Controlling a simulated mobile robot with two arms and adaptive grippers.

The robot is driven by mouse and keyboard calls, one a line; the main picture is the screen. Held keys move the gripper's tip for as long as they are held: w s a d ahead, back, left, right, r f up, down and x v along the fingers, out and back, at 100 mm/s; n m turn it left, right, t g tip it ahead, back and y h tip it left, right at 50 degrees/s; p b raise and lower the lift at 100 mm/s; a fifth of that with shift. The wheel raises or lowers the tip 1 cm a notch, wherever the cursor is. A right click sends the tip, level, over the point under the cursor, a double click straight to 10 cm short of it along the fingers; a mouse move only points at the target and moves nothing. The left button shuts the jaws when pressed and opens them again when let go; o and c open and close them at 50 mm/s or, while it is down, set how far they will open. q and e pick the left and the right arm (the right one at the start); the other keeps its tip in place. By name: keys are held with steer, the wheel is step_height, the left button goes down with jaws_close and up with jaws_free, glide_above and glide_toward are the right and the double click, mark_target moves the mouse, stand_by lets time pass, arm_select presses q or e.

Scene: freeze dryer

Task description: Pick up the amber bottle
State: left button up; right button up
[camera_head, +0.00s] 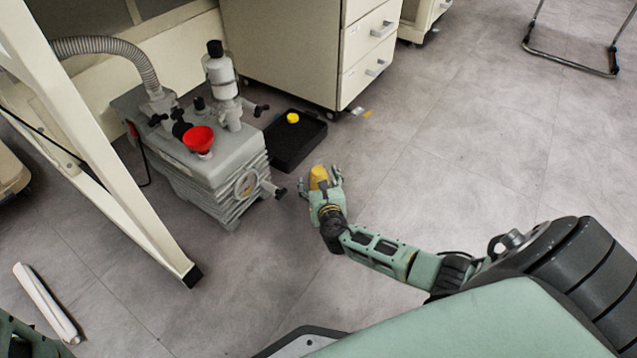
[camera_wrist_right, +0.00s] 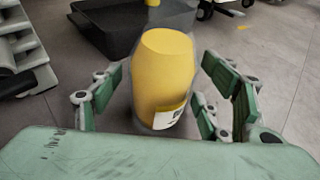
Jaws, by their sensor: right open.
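The amber bottle (camera_head: 319,174) shows as a yellow body at the end of my right arm in the head view. In the right wrist view the bottle (camera_wrist_right: 163,75) is in the middle, with a pale label low on its side and a clear greyish outline around it. My right gripper (camera_head: 321,182) is open, with its fingers on both sides of the bottle. In the wrist view gaps show between the fingers of the gripper (camera_wrist_right: 165,95) and the bottle. The bottle's base is hidden behind the gripper. My left gripper is not in view.
A grey pump (camera_head: 215,168) with a red funnel (camera_head: 199,138) stands left of the gripper. A black tray (camera_head: 290,152) with a yellow item (camera_head: 292,118) lies behind it. A drawer cabinet (camera_head: 290,45) stands at the back.

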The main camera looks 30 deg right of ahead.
steer(key=c, duration=1.4)
steer(key=shift+c, duration=0.5)
steer(key=shift+r, duration=0.1)
